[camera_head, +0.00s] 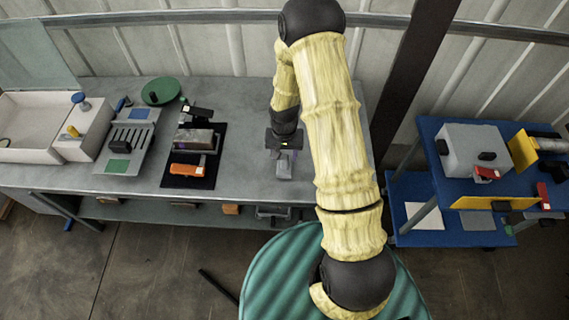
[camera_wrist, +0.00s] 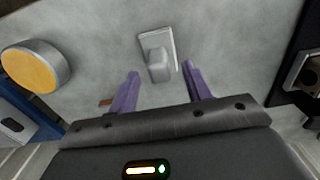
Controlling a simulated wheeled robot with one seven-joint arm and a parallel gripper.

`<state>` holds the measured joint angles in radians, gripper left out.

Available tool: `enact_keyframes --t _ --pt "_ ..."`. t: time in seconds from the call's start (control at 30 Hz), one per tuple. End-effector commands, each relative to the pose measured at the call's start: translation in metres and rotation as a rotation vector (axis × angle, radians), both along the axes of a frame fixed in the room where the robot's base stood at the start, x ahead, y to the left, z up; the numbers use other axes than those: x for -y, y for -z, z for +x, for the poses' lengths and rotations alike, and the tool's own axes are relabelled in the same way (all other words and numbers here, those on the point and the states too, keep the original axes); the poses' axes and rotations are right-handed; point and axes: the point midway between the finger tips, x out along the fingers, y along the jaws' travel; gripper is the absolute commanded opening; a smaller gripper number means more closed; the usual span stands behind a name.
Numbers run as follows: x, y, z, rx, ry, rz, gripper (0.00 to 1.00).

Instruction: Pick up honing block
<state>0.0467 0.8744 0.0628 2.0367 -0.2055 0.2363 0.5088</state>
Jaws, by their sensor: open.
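A small grey piece, which I take to be the honing block (camera_wrist: 157,47), lies on the grey bench top. In the wrist view it has a flat rectangular plate and a raised rounded block. My gripper (camera_wrist: 160,72) is open, with its two purple fingers apart and the block's raised part ahead of and between their tips. I cannot tell whether they touch. In the head view the block (camera_head: 284,170) shows just below my dark gripper (camera_head: 284,152), near the front half of the bench. My gripper hides part of it there.
To the left are a black mat (camera_head: 203,182) with an orange part, a slotted grey fixture (camera_head: 128,138), a green disc (camera_head: 160,91) and a white bin (camera_head: 30,125). A blue table (camera_head: 437,146) stands right, beyond a dark post.

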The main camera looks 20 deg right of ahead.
Motion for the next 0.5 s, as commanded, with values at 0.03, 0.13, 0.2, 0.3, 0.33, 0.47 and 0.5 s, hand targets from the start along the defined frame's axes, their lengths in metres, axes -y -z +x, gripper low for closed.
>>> enact_keyframes --t 0.03,0.13,0.2,0.3,0.33,0.47,0.5 --pt "0.0 0.003 -0.002 -0.005 -0.001 0.0 0.49" --pt "0.001 0.016 -0.001 -0.003 -0.002 0.0 0.49" --pt "0.001 0.022 -0.001 -0.001 -0.001 -0.001 0.49" --pt "0.001 0.026 0.0 0.0 0.0 -0.001 0.49" --pt "0.001 0.027 0.0 0.0 0.0 -0.001 0.49" --pt "0.001 0.027 0.0 0.0 0.0 0.0 0.49" --pt "0.001 0.027 0.0 0.0 0.0 0.0 0.49"
